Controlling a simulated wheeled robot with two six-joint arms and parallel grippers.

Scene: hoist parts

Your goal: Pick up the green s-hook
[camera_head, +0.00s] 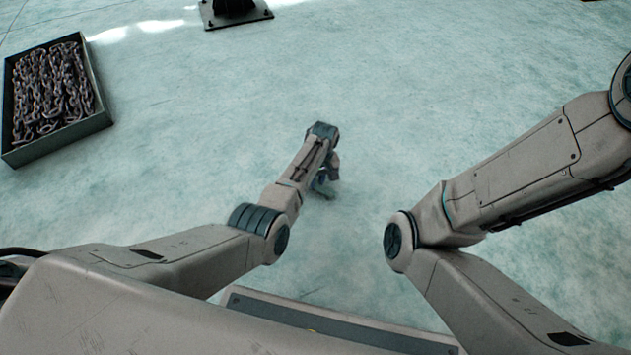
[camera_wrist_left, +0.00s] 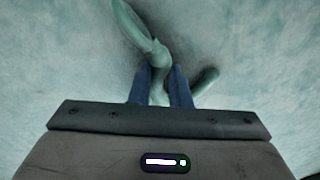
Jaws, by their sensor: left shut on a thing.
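The green s-hook (camera_wrist_left: 150,45) shows in the left wrist view as a pale green curved piece. Its middle passes between the two blue fingers of my left gripper (camera_wrist_left: 162,82), which is shut on it. One curved end reaches up out of the top of that view and the other end sticks out to the right of the fingers. In the head view my left gripper (camera_head: 325,185) is low over the floor near the middle, with a bit of green at its tip. My right gripper is outside the head view; only its arm shows at the right.
A dark open crate (camera_head: 98,122) full of grey chains stands at the upper left. A dark base plate (camera_head: 236,14) with a post is at the top edge. The pale green floor (camera_head: 420,110) between them and my arms is clear.

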